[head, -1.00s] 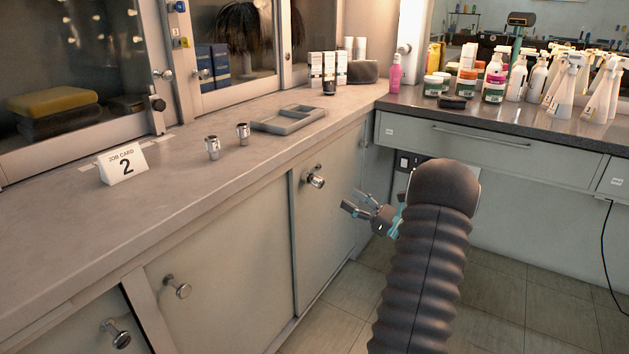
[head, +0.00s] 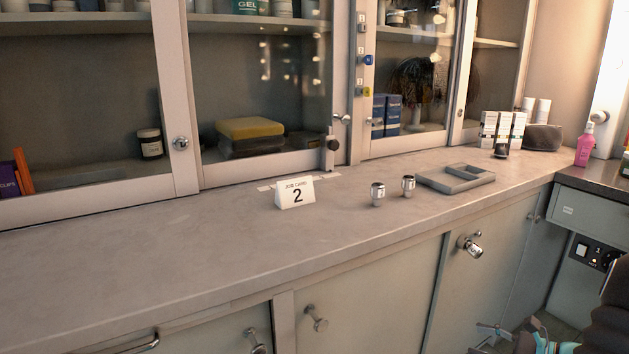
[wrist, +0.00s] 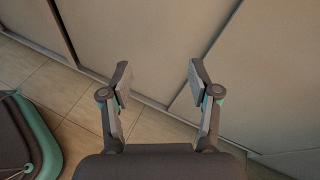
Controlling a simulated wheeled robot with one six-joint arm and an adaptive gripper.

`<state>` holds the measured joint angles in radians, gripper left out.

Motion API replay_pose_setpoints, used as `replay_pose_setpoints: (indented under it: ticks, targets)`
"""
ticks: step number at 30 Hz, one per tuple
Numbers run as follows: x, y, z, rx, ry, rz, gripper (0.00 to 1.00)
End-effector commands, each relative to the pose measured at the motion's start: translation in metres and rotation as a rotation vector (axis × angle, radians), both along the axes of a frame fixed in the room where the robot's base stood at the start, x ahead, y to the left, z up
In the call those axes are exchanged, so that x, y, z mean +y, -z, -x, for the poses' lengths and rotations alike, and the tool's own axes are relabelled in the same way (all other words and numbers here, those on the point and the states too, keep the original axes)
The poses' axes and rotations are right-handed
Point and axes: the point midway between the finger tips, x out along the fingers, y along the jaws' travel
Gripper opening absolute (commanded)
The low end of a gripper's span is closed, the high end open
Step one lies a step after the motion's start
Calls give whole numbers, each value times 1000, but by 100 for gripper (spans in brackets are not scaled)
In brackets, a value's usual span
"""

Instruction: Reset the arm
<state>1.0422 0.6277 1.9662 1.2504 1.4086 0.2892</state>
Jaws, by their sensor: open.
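My gripper (wrist: 157,80) is open and empty in the wrist view, its two fingers spread apart in front of the lower cabinet doors and above the tiled floor. In the head view, only a small part of my gripper (head: 498,335) shows at the bottom right, below the counter's height. A dark part of my arm shows at the right edge there; the rest is out of frame.
The counter (head: 150,255) holds a job card marked 2 (head: 295,193), two small metal pieces (head: 377,194) and a grey tray (head: 431,182). Cabinet knobs (head: 316,318) stick out from the lower doors. Glass-doored cabinets stand behind. The counter's left part is clear.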

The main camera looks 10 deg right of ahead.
Motion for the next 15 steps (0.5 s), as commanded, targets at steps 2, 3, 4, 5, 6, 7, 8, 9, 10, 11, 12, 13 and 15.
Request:
replay_pose_setpoints:
  ticks: [2,3,4,5,6,7,8,9,10,11,12,13,15]
  targets:
    - [32,-3,13,42,-126,129,61]
    - [47,-3,20,59,-192,196,61]
    - [57,-4,26,70,-240,245,61]
    - [67,-5,31,79,-291,296,61]
    - [79,-7,39,88,-355,361,61]
    - [88,-9,45,93,-404,410,61]
    - [95,-11,50,97,-450,459,61]
    - [105,-13,58,100,-513,522,61]
    - [112,-16,63,100,-558,569,61]
    - [118,-18,68,99,-603,616,61]
    - [126,-21,75,96,-662,679,61]
    - [132,-24,79,93,-705,724,61]
    - [144,-31,90,80,-802,830,61]
